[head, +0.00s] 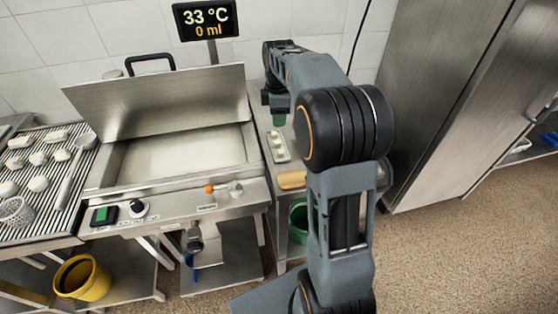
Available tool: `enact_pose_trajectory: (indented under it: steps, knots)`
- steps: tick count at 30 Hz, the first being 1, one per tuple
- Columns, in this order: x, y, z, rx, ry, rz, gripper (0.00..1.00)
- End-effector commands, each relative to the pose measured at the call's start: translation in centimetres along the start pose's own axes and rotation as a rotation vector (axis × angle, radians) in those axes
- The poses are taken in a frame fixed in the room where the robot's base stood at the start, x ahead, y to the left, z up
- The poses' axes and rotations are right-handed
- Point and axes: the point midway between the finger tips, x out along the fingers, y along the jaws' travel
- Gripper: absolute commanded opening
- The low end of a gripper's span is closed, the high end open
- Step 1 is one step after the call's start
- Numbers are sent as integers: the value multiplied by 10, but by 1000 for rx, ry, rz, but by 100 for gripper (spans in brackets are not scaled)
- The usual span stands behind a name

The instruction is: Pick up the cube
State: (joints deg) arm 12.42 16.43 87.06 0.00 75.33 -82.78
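My gripper (270,104) is small and far off, pointing down over the narrow steel table (270,194) right of the pan cooker. A small green object (278,119) shows just below it; I cannot tell whether it is the cube, or whether the gripper touches it. Whether the fingers are open or shut is too small and dark to see. A pale tray (282,158) with several small whitish pieces lies on the same table, nearer to me. I cannot pick out a clear cube among them.
The steel cooker (185,196) has its lid (160,103) raised, left of the table. A yellowish oblong item (292,180) lies at the table's front. A green bucket (298,218) is below, a yellow bucket (82,278) at lower left. A tall steel cabinet (445,90) stands right.

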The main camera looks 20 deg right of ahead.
Motion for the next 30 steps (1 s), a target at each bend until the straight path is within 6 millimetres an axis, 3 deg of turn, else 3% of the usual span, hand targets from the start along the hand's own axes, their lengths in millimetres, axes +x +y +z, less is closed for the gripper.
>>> enact_pose_trajectory:
  steps: [4, 12, 23, 30]
  knots:
    - [25, 11, 4, -63, -2, -22, 30]
    - [72, 10, 5, -74, -2, -25, 30]
    - [100, 10, 5, -73, -2, -22, 30]
    - [130, 11, 8, -73, -2, -25, 30]
